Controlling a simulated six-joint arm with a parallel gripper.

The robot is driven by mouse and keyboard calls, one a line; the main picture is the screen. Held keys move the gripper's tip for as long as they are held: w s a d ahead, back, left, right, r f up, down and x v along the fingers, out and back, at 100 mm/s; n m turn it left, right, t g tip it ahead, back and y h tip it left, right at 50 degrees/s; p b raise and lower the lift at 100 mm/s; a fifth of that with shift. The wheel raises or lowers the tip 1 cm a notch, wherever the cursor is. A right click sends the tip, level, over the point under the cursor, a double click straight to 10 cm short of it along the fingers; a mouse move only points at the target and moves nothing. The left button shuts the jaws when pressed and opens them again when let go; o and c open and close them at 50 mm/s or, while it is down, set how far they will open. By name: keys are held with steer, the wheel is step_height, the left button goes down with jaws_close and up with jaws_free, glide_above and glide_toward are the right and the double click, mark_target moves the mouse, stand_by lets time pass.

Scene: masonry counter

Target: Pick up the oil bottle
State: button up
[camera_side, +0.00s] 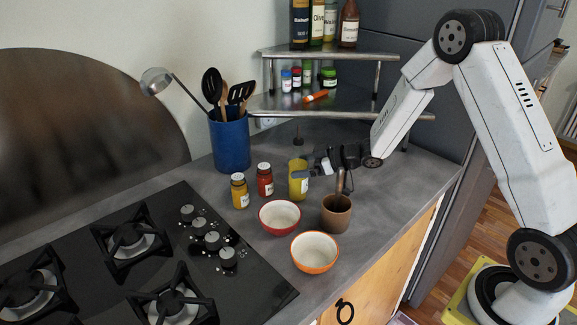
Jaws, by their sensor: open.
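My gripper (307,168) reaches in from the right at the height of the bottle's upper part. Its jaws are open, and one finger overlaps the bottle in the picture. Whether the fingers touch the bottle or straddle it, I cannot tell. The gripper hides part of the bottle's right side.
A brown mortar with pestle (336,216) stands just below my gripper in the picture. A red bowl (280,218), an orange-rimmed bowl (314,253), yellow jar (240,193) and red jar (265,182) are near. A blue utensil holder (230,147), corner shelf (345,101) and stove (135,265) surround them.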

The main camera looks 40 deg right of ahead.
mark_target(298, 138)
steer(key=shift+x, duration=0.9)
jaws_close()
steer(key=shift+r, duration=0.15)
steer(key=shift+r, duration=4.9)
